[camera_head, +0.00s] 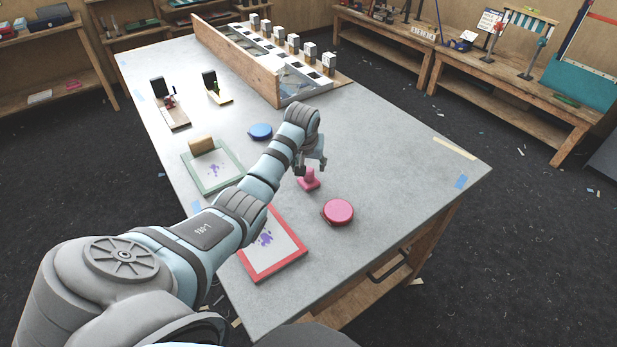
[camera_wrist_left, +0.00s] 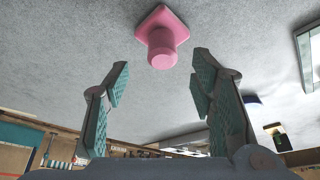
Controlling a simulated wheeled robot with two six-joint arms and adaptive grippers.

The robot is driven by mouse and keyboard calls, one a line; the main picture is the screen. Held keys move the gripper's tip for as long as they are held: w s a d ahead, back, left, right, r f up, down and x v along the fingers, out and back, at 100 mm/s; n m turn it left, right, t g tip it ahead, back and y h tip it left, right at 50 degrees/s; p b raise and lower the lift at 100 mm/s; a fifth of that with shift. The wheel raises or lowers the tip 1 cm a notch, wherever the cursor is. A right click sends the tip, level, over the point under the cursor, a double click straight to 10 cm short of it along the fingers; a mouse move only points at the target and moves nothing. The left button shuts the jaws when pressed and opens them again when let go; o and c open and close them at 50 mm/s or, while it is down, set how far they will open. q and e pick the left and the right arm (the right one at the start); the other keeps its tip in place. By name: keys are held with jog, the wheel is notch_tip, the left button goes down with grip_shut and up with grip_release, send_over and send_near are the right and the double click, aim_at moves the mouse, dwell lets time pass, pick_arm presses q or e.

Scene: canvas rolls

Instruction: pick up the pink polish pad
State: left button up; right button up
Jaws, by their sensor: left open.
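The pink polish pad (camera_head: 309,181) stands on the grey table, with a square base and a round knob handle on top. In the left wrist view the pad (camera_wrist_left: 161,38) shows upside down, beyond the fingertips and between their lines. My left gripper (camera_head: 311,165) is just above and beside the pad in the head view. In the left wrist view its fingers (camera_wrist_left: 158,80) are spread apart with nothing between them. Whether a finger touches the pad cannot be told from the head view. My right gripper is in neither view.
A round pink container (camera_head: 338,212) sits right of the pad. A red-framed board (camera_head: 277,262) and a green-framed board (camera_head: 212,172) lie to the left. A blue round container (camera_head: 260,131) is farther back. A wooden divided rack (camera_head: 237,62) stands at the back.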

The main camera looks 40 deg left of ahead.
aim_at(308, 170)
pick_arm(q)
jog(key=b+x, duration=0.1)
jog(key=x, duration=0.4)
jog(key=shift+a, duration=0.1)
jog(key=shift+s+r, duration=0.1)
jog(key=shift+r, duration=0.05)
jog(key=shift+s, duration=0.1)
jog(key=shift+c, duration=1.2)
grip_shut()
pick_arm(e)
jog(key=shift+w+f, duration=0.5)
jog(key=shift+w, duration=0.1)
